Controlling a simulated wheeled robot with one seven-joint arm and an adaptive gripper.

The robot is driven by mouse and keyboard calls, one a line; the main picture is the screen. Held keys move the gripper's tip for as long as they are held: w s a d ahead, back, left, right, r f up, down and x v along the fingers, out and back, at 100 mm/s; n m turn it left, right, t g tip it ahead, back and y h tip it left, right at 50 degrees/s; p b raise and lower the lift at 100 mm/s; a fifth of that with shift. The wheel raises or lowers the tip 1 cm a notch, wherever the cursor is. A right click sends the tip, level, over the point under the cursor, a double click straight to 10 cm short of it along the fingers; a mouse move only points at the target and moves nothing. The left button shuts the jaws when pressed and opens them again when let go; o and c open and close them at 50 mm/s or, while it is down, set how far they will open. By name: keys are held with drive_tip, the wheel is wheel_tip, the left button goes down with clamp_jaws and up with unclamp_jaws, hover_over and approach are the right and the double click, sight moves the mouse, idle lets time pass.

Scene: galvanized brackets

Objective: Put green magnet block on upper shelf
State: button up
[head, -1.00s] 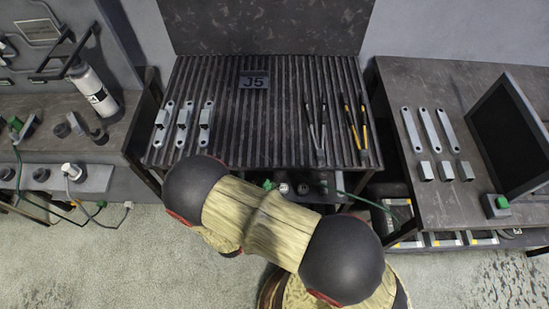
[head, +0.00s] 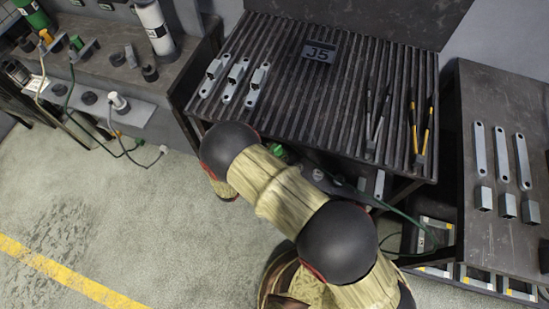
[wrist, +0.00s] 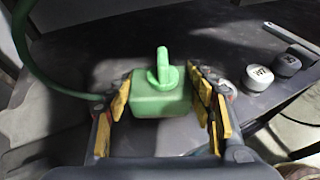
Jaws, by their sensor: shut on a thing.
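The green magnet block (wrist: 160,98), with an upright green handle on top, is between the two yellow-padded fingers of my gripper (wrist: 162,85) in the wrist view. The gripper is shut on it. A dark surface lies behind and below the block; whether the block touches it I cannot tell. In the head view a small green part (head: 277,151) shows beside my arm, just below the front edge of the slatted bench top (head: 300,95). My gripper is hidden there behind my arm. The bench top is the higher level, marked by a J5 plate (head: 320,52).
Several metal brackets (head: 238,75) lie on the bench top's left; yellow-handled pliers (head: 421,130) lie on its right. Its middle is clear. Two grey round weights (wrist: 258,77) stand right of the block. A green hose (wrist: 35,60) curves at left. A side table (head: 500,240) stands right.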

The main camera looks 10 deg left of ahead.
drive_tip(key=shift+w+a+f, duration=0.15)
drive_tip(key=shift+a+f, duration=0.15)
drive_tip(key=shift+w+a+f+b, duration=0.15)
drive_tip(key=shift+f+b, duration=0.3)
drive_tip(key=shift+f, duration=0.45)
drive_tip(key=shift+a+f+b, duration=0.15)
drive_tip(key=shift+f+b, duration=0.3)
drive_tip(key=shift+f, duration=0.45)
drive_tip(key=shift+f, duration=0.1)
drive_tip(key=o, duration=1.7)
drive_tip(key=shift+f, duration=0.1)
drive_tip(key=shift+o, duration=0.3)
